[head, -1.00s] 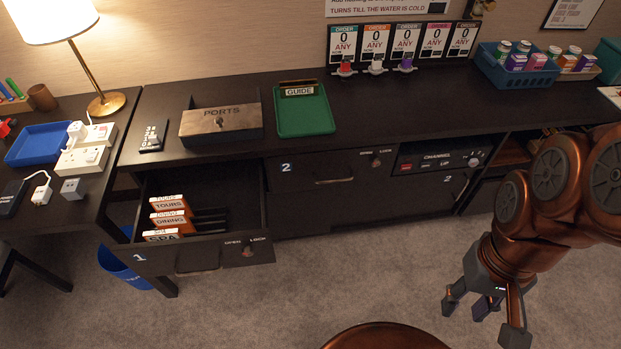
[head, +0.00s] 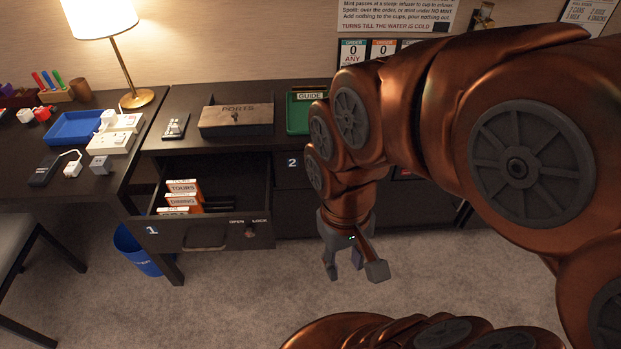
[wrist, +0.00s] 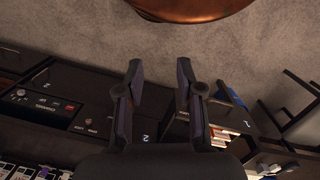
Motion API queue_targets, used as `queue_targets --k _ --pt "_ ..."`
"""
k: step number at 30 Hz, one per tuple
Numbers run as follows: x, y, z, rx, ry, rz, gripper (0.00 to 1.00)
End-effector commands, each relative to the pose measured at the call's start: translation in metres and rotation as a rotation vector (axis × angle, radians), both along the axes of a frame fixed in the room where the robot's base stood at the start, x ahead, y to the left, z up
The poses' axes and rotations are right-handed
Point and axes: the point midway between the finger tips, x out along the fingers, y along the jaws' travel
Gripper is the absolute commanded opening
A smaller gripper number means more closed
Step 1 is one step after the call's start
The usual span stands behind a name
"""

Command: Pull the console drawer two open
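Drawer two, a dark front marked "2" (head: 291,176), sits under the console top in the head view, just right of the open drawer one. It looks shut and flush; my arm hides most of it, including its handle. In the wrist view, which is upside down, the drawer two front (wrist: 150,122) lies beyond and partly behind my fingers. My gripper (head: 345,270) hangs in front of the console, low over the carpet. Its two fingers stand apart with nothing between them, as the wrist view also shows (wrist: 160,75).
A chair (head: 22,215) stands far left. The channel panel (wrist: 42,104) adjoins drawer two. Carpet before the console is clear.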

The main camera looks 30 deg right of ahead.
Motion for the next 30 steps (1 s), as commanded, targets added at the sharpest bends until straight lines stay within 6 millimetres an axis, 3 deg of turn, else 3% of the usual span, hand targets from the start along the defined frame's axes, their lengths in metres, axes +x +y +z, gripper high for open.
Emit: queue_targets --k 1,9,18,24,30 --pt "0.013 -0.008 -0.017 -0.015 -0.024 -0.039 0.37" --pt "0.125 -0.071 -0.096 -0.097 -0.275 -0.321 0.37" --pt "0.241 -0.142 -0.181 -0.047 -0.586 -0.608 0.37" --pt "0.301 -0.182 -0.235 0.083 -0.776 -0.789 0.37" --pt "0.346 -0.214 -0.287 0.291 -0.935 -0.972 0.37"
